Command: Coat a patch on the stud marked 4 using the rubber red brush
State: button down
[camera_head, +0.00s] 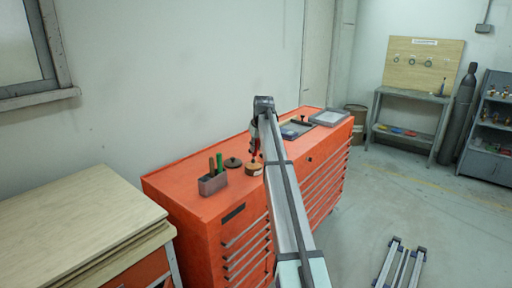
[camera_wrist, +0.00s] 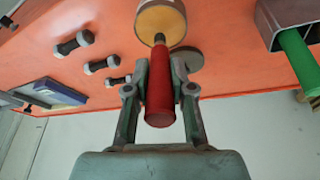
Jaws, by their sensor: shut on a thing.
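My gripper (camera_wrist: 160,82) is shut on the red handle of the red brush (camera_wrist: 159,90), above the orange cabinet top. In the wrist view the brush's dark neck points at an open round pot (camera_wrist: 160,20) with amber contents. I cannot tell whether its tip touches them. The head view shows the red brush (camera_head: 254,142) upright over the pot (camera_head: 253,169). Several dark studs with grey ends lie left of the gripper in the wrist view, including a large one (camera_wrist: 74,43), a middle one (camera_wrist: 101,65) and a small one (camera_wrist: 118,80). No number is readable on them.
A round dark lid (camera_head: 233,162) lies beside the pot. Trays, one of them grey (camera_head: 329,117), lie farther along the orange cabinet (camera_head: 180,190). My arm hides part of the top.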

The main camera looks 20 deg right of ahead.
jog(key=shift+f, duration=0.65)
dwell(0.9)
jog(key=shift+r+p, duration=1.6)
jog(key=shift+r, duration=1.95)
jog(key=shift+f, duration=0.1)
